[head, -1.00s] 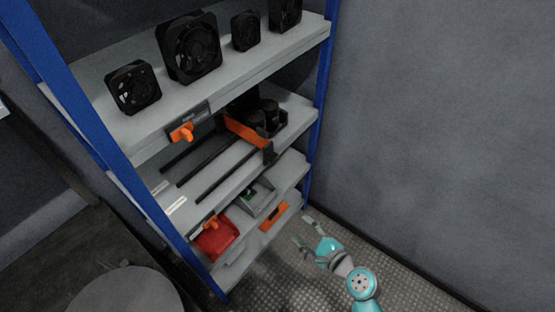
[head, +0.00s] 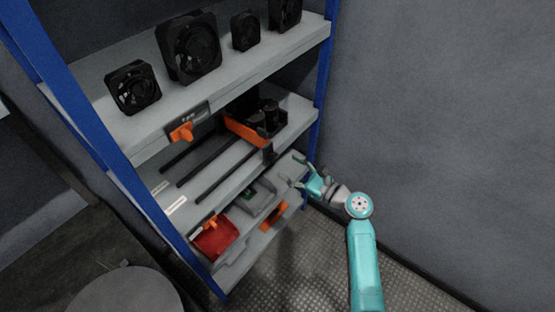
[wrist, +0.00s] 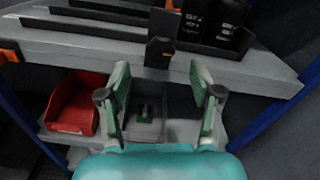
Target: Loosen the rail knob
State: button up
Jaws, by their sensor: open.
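A black knob-like block (head: 268,152) stands at the front edge of the middle shelf, at the end of the rail with the orange bar. The wrist view shows it (wrist: 159,51) upright, with a small yellow mark, straight ahead and above the gap between my fingers. I take it to be the rail knob. My gripper (head: 297,173) is open and empty, to the right of the block and in front of the shelf. In the wrist view my gripper (wrist: 160,88) has its fingers spread wide, apart from the block. None of its fingers touches the block.
An orange knob (head: 182,132) is on the upper shelf's front. Below are a red bin (wrist: 78,103) and a grey tray (wrist: 174,107) with a green item. A blue post (head: 323,90) and wall are right.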

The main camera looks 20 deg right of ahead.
aim_at(275, 159)
jog(key=shift+x, duration=2.75)
jog(key=shift+c, duration=0.2)
jog(key=c, duration=1.1)
